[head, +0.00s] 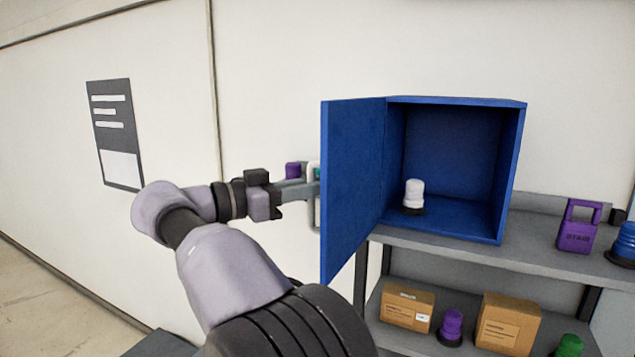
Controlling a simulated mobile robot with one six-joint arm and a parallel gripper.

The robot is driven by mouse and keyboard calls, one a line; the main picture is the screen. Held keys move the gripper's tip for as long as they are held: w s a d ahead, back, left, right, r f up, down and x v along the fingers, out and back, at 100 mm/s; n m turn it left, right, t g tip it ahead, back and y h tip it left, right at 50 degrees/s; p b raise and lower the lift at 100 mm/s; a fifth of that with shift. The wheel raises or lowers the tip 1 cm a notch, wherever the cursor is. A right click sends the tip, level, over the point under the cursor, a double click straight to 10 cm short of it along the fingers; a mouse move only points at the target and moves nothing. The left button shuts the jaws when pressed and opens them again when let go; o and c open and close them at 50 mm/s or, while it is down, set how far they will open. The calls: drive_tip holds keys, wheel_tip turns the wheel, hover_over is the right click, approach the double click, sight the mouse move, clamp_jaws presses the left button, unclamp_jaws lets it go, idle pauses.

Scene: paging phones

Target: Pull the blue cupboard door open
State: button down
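The blue cupboard (515,165) stands on a grey shelf with its front open. Its blue door (352,185) is swung wide out to the left, and the inside shows. A pale grey handle (313,212) sticks out from the door's outer face at its left edge. My gripper (309,186) reaches in from the left, with its fingertips at the upper part of this handle. The fingertips are small and partly hidden by the door edge, so I cannot tell whether they are closed around the handle. A white beacon with a black base (414,195) stands inside the cupboard.
The shelf (465,252) also holds a purple padlock-shaped block (577,232) and a blue beacon (624,243) at right. Below are two cardboard boxes (407,306) (508,323), a purple beacon (451,326) and a green one (569,346). A dark notice (115,134) hangs on the left wall.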

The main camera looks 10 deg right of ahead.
drive_tip(key=shift+w, duration=0.1)
idle(0.4)
drive_tip(key=c, duration=1.7)
unclamp_jaws()
drive_tip(key=shift+d, duration=0.1)
drive_tip(key=p+v, duration=0.4)
drive_tip(key=v, duration=1.3)
drive_tip(key=shift+a, duration=0.2)
